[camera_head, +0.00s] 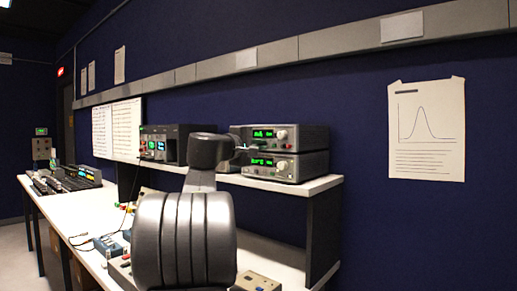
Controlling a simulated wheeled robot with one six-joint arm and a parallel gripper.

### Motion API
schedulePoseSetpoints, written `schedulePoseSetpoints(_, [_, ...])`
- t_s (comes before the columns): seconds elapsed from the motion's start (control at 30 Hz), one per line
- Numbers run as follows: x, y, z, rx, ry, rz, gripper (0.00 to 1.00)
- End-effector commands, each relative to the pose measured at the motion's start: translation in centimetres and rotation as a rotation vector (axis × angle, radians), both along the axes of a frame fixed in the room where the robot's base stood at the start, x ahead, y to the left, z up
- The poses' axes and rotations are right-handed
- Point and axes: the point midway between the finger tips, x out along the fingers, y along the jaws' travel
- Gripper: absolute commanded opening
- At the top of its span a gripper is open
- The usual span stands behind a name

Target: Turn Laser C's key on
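My own arm fills the middle foreground. My gripper (241,146) shows only as a small shape beyond the wrist, in front of the stacked instruments on the shelf; its fingers are too small to read as open or shut. No label reading Laser C and no key can be made out. A beige box with small fittings (257,281) sits on the bench at the lower right of my arm. Another beige box (120,268) sits at the lower left, partly hidden by my arm. I cannot tell whether either one is Laser C.
Two stacked grey instruments with green displays (280,152) stand on the white raised shelf (318,186). A dark instrument (165,144) stands left of them. The long white bench (62,212) carries a blue box (108,245), black cables and, far left, a row of dark devices (70,179).

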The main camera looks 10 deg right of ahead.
Motion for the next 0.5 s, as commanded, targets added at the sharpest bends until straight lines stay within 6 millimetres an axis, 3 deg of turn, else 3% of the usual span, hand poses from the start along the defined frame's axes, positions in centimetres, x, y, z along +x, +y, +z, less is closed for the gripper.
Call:
schedulePoseSetpoints(0.33, [0.02,-0.04,-0.17,0.004,-0.001,-0.002,0.00])
schedulePoseSetpoints(0.43, [0.01,-0.03,-0.16,0.004,-0.001,-0.001,0.25])
schedulePoseSetpoints(0.5, [0.01,-0.03,-0.13,0.003,0.000,-0.001,0.27])
